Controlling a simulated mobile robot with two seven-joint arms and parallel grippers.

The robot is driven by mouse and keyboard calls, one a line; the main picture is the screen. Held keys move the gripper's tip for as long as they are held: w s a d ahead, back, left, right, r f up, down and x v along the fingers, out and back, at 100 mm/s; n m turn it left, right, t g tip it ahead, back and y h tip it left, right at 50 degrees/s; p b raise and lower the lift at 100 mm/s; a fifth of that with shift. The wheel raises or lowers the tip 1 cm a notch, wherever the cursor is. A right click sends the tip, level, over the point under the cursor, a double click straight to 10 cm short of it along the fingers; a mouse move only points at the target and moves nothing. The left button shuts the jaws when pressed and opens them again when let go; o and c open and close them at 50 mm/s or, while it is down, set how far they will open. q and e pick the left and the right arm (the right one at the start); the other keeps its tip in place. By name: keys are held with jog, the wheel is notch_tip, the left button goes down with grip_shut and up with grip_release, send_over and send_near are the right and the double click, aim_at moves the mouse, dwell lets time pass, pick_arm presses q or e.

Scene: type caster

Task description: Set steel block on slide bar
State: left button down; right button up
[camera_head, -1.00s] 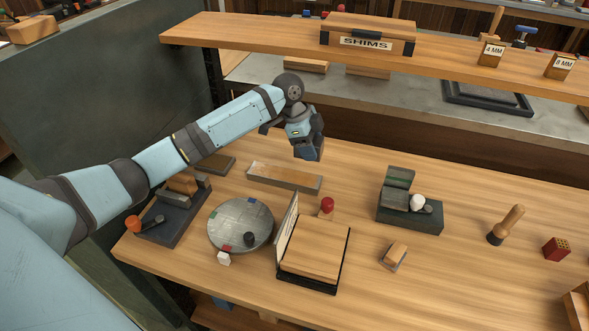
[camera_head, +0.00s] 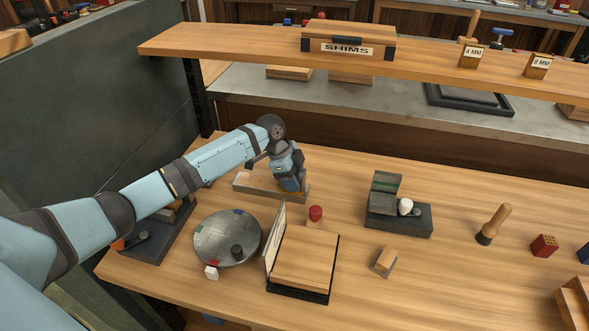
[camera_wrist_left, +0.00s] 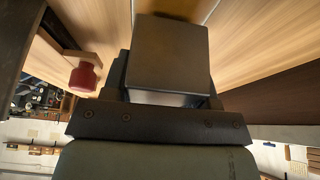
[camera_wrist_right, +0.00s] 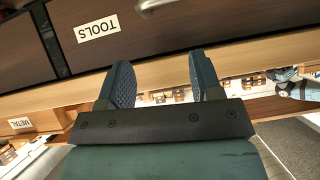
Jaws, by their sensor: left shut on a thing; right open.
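The steel block (camera_wrist_left: 170,55) is a dark grey block between the fingers of my left gripper (camera_wrist_left: 168,95) in the left wrist view. The gripper is shut on it. In the head view, my left gripper (camera_head: 291,186) points down over the right end of a long, low bar (camera_head: 258,187) with grey edges, likely the slide bar. The gripper covers that end, and the block cannot be made out there. I cannot tell whether the block touches the bar. My right gripper (camera_wrist_right: 163,80) is open and empty in the right wrist view, facing drawer fronts.
A round metal plate (camera_head: 226,246), a wooden board on a black base (camera_head: 304,262) and a red-knobbed piece (camera_head: 315,214) stand in front of the bar. A dark green block stand (camera_head: 402,222) is to the right. A shelf (camera_head: 230,39) crosses behind. Bare table lies between bar and stand.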

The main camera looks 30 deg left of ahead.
pick_arm(q)
jog(key=shift+w+f, duration=0.1)
jog(key=shift+f, duration=0.3)
jog(key=shift+c, duration=2.1)
grip_release()
jog(key=shift+f, duration=0.15)
jog(key=p+v, duration=0.1)
jog(key=v, duration=1.1)
